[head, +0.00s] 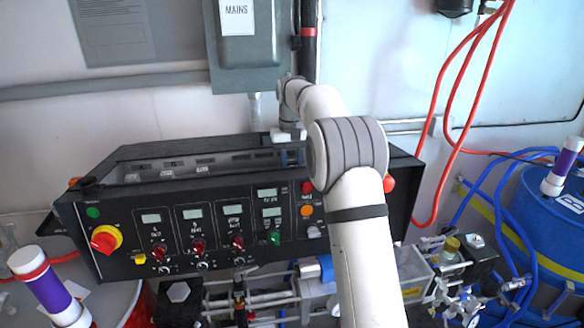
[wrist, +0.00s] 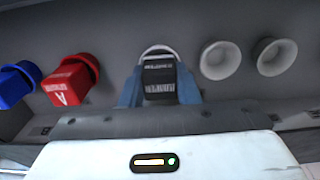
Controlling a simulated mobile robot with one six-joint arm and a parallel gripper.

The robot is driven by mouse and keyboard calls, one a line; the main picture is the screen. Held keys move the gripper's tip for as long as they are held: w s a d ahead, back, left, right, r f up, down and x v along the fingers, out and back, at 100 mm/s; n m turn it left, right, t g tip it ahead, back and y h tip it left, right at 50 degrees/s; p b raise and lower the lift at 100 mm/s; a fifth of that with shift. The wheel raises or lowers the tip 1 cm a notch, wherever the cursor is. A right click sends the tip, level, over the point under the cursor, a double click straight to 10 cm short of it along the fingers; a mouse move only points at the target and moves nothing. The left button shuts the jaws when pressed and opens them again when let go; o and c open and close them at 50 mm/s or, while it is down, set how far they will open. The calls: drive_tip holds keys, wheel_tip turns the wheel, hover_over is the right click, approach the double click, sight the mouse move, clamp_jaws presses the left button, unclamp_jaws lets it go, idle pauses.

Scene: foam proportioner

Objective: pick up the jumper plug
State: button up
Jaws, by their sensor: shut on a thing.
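The jumper plug (wrist: 159,78) is a small black block with pale lettering, in the middle of the wrist view. My gripper (wrist: 160,92) is shut on it, with a blue finger against each side. A pale round rim shows just behind the plug's far end. I cannot tell whether the plug is seated in a socket there or clear of it. In the head view my gripper (head: 292,157) reaches into the open top of the black console (head: 150,220), at its back right. The plug cannot be made out there.
Left of the plug are a red connector (wrist: 68,84) marked A and a blue connector (wrist: 17,84). Right of it are two white round sockets (wrist: 220,60). The console front has knobs and a red-yellow switch (head: 106,239). A grey mains box (head: 243,60) stands behind.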

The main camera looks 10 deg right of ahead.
sight(292, 160)
wheel_tip(292, 160, up, 9)
drive_tip(key=shift+f+b, duration=0.1)
drive_tip(key=shift+b, duration=0.2)
wheel_tip(292, 160, up, 6)
drive_tip(key=shift+p, duration=0.3)
